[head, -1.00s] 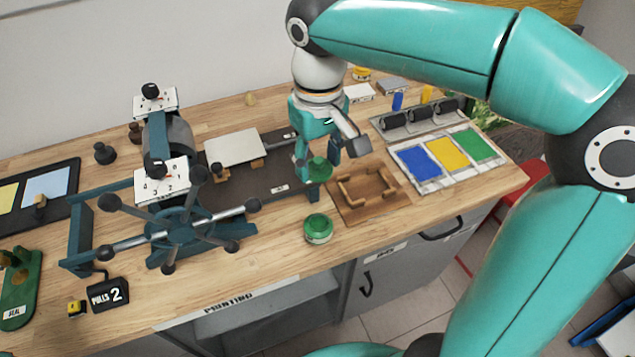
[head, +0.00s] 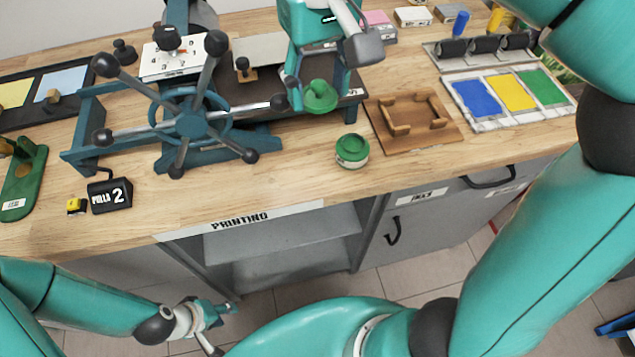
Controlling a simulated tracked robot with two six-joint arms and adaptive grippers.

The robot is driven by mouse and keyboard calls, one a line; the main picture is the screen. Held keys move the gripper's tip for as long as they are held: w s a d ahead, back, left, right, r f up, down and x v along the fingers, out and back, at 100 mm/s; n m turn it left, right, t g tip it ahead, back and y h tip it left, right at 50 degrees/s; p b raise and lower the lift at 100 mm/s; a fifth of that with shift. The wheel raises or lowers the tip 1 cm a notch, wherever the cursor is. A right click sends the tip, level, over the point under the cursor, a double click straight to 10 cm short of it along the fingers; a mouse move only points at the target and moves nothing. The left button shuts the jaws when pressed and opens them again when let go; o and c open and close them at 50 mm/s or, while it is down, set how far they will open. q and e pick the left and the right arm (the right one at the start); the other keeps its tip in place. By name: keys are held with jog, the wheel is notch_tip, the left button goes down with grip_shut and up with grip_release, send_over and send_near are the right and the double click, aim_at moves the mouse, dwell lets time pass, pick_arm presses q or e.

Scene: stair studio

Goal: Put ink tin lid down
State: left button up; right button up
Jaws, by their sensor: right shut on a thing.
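The green ink tin lid (head: 320,98) is held between the fingers of my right gripper (head: 318,92), tilted, above the worktop by the press bed. My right gripper is shut on it. The green ink tin (head: 352,152) stands upright on the wooden bench, to the right of and nearer than the lid, with green showing in its top. My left gripper (head: 208,318) is low in front of the cabinet, far from the tin. I cannot tell whether its fingers are open.
A wooden tray (head: 413,122) lies right of the tin. The press wheel (head: 190,122) with its spokes stands to the left. Blue, yellow and green ink pads (head: 508,97) lie at the right. The bench front (head: 300,195) near the tin is clear.

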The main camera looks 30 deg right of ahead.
aim_at(318, 180)
notch_tip(318, 180, down, 19)
jog(key=b, duration=0.4)
jog(key=shift+f+b, duration=0.2)
jog(key=shift+b, duration=0.2)
jog(key=shift+f, duration=0.2)
jog(key=o, duration=0.7)
jog(key=shift+c, duration=0.2)
jog(key=shift+r, duration=0.15)
notch_tip(318, 180, up, 12)
jog(key=p, duration=0.3)
